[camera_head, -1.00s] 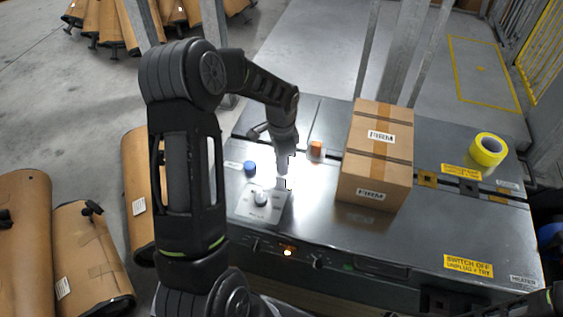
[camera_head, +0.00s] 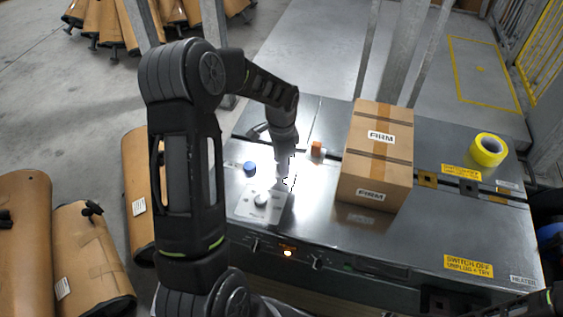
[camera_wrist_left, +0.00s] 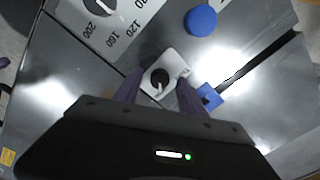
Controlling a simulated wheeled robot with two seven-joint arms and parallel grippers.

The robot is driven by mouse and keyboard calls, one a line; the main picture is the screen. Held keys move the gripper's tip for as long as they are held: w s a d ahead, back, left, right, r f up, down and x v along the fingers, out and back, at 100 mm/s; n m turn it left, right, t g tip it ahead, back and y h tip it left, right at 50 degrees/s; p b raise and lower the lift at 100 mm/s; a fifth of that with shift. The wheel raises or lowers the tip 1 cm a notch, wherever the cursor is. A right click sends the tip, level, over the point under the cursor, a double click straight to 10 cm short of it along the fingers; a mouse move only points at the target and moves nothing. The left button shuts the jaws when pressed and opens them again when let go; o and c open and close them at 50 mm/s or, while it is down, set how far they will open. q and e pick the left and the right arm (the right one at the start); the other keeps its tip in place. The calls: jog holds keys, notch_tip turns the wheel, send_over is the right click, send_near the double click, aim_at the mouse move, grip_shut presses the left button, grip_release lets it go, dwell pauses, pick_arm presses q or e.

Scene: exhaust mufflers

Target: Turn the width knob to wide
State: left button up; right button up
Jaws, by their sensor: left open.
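A small light plate with a round black knob (camera_wrist_left: 160,77) and a white pointer shows in the left wrist view; its marks are too small to read. My left gripper (camera_wrist_left: 158,91) is open, with its two fingers on either side of this knob; I cannot tell whether they touch it. In the head view my left gripper (camera_head: 287,180) reaches down to the metal bench top, and glare and the gripper hide this small knob there.
A blue round button (camera_head: 249,168) and an orange block (camera_head: 316,147) sit near the left gripper. A cardboard box (camera_head: 375,160) stands to its right on the bench. Yellow tape (camera_head: 488,150) lies farther right. Wrapped mufflers (camera_head: 90,255) stand left of the bench.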

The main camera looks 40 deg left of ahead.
pick_arm(q)
notch_tip(320, 180, up, 8)
jog(key=shift+f, duration=0.1)
dwell(0.4)
dwell(0.4)
